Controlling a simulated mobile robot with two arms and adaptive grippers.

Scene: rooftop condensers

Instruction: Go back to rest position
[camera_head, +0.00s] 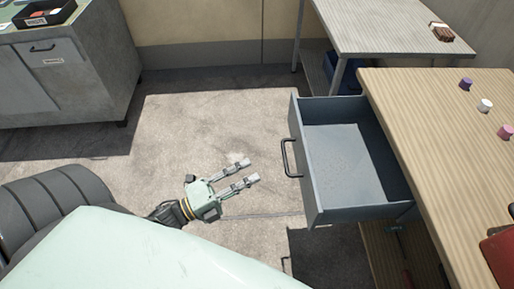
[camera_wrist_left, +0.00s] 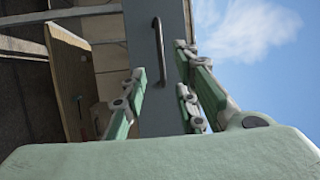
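My left gripper (camera_head: 251,171) is in the middle of the head view, over the floor and to the left of an open drawer. Its fingers are apart with nothing between them, and they point toward the drawer. In the left wrist view the spread fingers (camera_wrist_left: 160,98) show with the grey drawer front beyond them. The drawer (camera_head: 350,150) is pulled out and looks empty. Its dark handle (camera_head: 290,158) is a short way from the fingertips, not touching; it also shows in the left wrist view (camera_wrist_left: 159,50). My right gripper is in neither view.
A wooden-topped bench (camera_head: 430,130) on the right carries a purple piece (camera_head: 466,84), a white piece (camera_head: 485,105) and a pink piece (camera_head: 506,131). A grey table (camera_head: 385,25) stands behind. A grey cabinet (camera_head: 95,60) is at back left. Bare floor (camera_head: 200,125) lies between.

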